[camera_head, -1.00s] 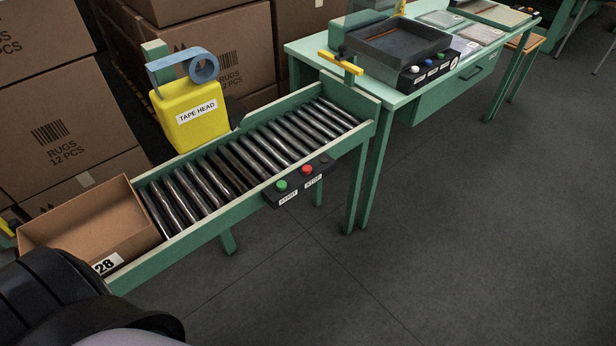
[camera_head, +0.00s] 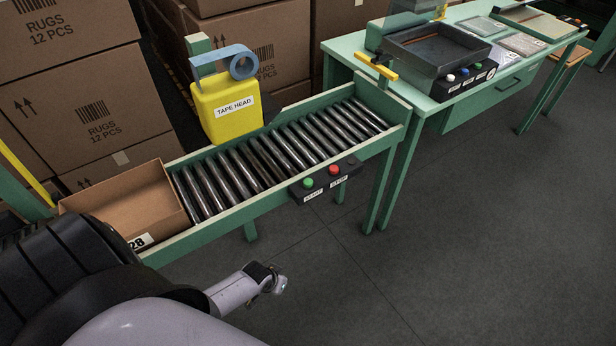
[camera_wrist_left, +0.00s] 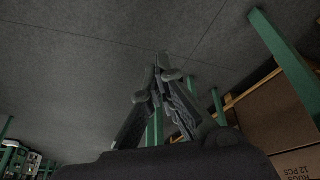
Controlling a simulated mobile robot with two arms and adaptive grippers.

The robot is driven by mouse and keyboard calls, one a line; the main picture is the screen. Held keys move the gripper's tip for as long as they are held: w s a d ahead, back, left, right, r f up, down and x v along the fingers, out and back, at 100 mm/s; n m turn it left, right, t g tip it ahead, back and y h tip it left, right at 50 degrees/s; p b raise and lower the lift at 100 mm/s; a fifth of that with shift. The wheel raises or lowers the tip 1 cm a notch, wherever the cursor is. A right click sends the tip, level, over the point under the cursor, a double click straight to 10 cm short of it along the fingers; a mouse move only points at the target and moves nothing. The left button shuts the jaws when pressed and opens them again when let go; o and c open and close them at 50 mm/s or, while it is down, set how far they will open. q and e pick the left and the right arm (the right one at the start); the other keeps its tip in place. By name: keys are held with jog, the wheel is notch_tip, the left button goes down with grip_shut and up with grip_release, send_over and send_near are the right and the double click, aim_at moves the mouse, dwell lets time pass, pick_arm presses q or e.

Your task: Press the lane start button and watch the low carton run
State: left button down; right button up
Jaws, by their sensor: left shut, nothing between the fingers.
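The low open carton (camera_head: 125,205), labelled 28, sits at the left end of the roller lane (camera_head: 285,150); my arm hides its near left corner. The green start button (camera_head: 308,183) is on a dark box on the lane's near side, with a red stop button (camera_head: 334,169) to its right. My left gripper (camera_head: 278,285) is below and left of the green button, apart from it. In the left wrist view its fingers (camera_wrist_left: 160,68) meet at the tips, shut and empty, with floor behind. My right gripper is not in view.
A yellow tape head (camera_head: 228,108) with a blue roll stands at the lane's far side. A green table (camera_head: 425,105) with a dark tray adjoins the lane's right end. Large rug cartons (camera_head: 75,75) are stacked behind. The floor in front is clear.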

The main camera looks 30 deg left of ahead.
pick_arm(q)
jog(key=w+a+r+n+t+h+p, duration=0.1)
jog(key=w+a+r+n+t+p, duration=0.15)
jog(key=w+r, duration=1.5)
notch_tip(320, 180, up, 16)
jog(key=n+t, duration=0.2)
jog(key=n, duration=0.1)
send_over(306, 180)
jog(key=shift+r+m+h+p, duration=0.2)
jog(key=shift+m+h+p, duration=0.05)
jog(key=shift+h+p, duration=0.15)
jog(key=shift+s, duration=0.1)
notch_tip(306, 180, down, 7)
jog(key=b, duration=0.8)
jog(key=shift+f, duration=0.9)
jog(key=shift+f, duration=0.15)
jog(key=shift+f, duration=0.3)
